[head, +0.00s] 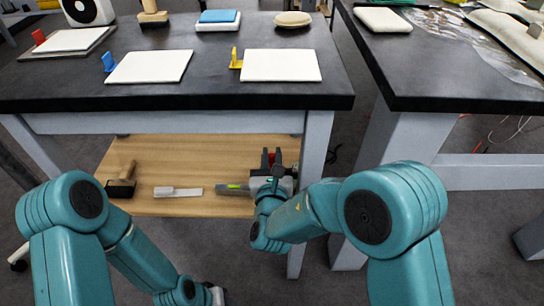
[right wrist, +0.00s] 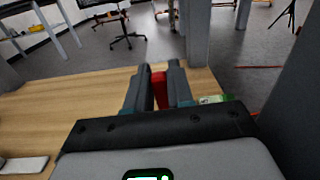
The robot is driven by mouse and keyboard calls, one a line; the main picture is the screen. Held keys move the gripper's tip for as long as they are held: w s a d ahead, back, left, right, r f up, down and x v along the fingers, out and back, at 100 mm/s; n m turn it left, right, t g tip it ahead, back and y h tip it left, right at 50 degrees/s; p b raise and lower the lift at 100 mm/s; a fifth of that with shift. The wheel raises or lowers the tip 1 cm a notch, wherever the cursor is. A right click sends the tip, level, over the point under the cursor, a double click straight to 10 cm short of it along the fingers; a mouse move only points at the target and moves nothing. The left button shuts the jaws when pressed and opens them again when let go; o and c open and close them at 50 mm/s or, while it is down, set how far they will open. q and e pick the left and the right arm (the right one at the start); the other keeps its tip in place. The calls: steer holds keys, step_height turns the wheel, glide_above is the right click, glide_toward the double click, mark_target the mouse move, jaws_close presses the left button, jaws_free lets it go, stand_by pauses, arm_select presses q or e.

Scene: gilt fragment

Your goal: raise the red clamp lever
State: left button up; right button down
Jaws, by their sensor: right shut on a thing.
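A small red upright piece (head: 38,37), like a clamp lever, stands at the left edge of a white board (head: 75,40) on the far left of the dark table. My right gripper (head: 271,156) is low, over the wooden shelf under the table, well away from that piece. It is shut on a red thing, which shows between the dark fingers in the right wrist view (right wrist: 158,92). The fingers hide most of this red thing, so I cannot tell its full shape.
Blue (head: 108,61) and yellow (head: 236,59) upright pieces stand beside white boards on the dark table (head: 215,85). On the shelf (head: 175,150) lie a dark-headed tool (head: 121,188) and a pale flat tool (head: 178,192). A table leg (head: 315,140) stands close right of my right gripper.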

steer(key=a+n, duration=0.1)
steer(key=n, duration=0.2)
steer(key=shift+a+f+n, duration=0.2)
steer(key=shift+a+n, duration=0.2)
steer(key=n, duration=0.1)
steer(key=a+n, duration=0.1)
steer(key=shift+a+f+n+b, duration=0.1)
steer(key=shift+f+n+b, duration=0.2)
steer(key=shift+a+f+n, duration=0.25)
steer(key=shift+f+n, duration=0.05)
steer(key=shift+n, duration=0.55)
steer(key=shift+a+f+n, duration=0.25)
steer(key=shift+n, duration=0.55)
steer(key=shift+a+f+n, duration=0.25)
steer(key=shift+f+n, duration=0.05)
steer(key=shift+n, duration=0.55)
steer(key=c, duration=1.1)
jaws_free()
steer(key=shift+s, duration=0.1)
